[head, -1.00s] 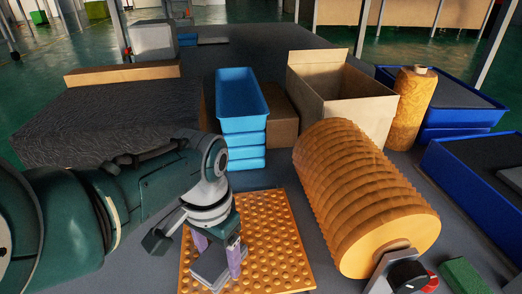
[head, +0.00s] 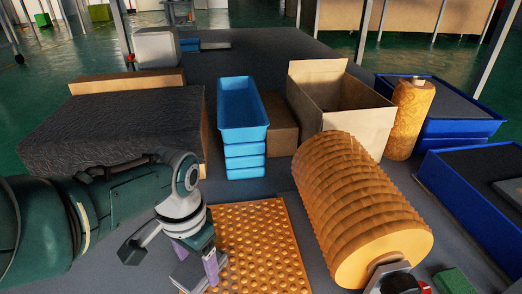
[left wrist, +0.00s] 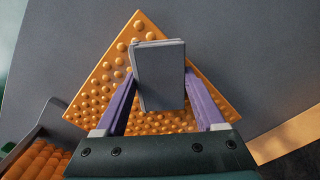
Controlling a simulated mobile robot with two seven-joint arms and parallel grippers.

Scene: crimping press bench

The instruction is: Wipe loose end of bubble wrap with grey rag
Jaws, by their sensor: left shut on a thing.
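The grey rag (left wrist: 160,75) looks like a flat folded pad. My left gripper (head: 195,272) is shut on it, with the purple fingers (left wrist: 160,100) on either side of it in the left wrist view. The loose end of the bubble wrap (head: 257,245) is an orange sheet with round bumps lying flat on the bench, also in the left wrist view (left wrist: 112,78). The rag is over the sheet's left part; I cannot tell whether it touches. The ridged orange roll (head: 360,210) lies right of the sheet. My right gripper is not in view.
Stacked blue trays (head: 243,135) and an open cardboard box (head: 340,105) stand behind the sheet. A dark-covered block (head: 110,130) is at left. A green block (head: 455,282) lies at the front right, and blue bins (head: 470,180) stand at right.

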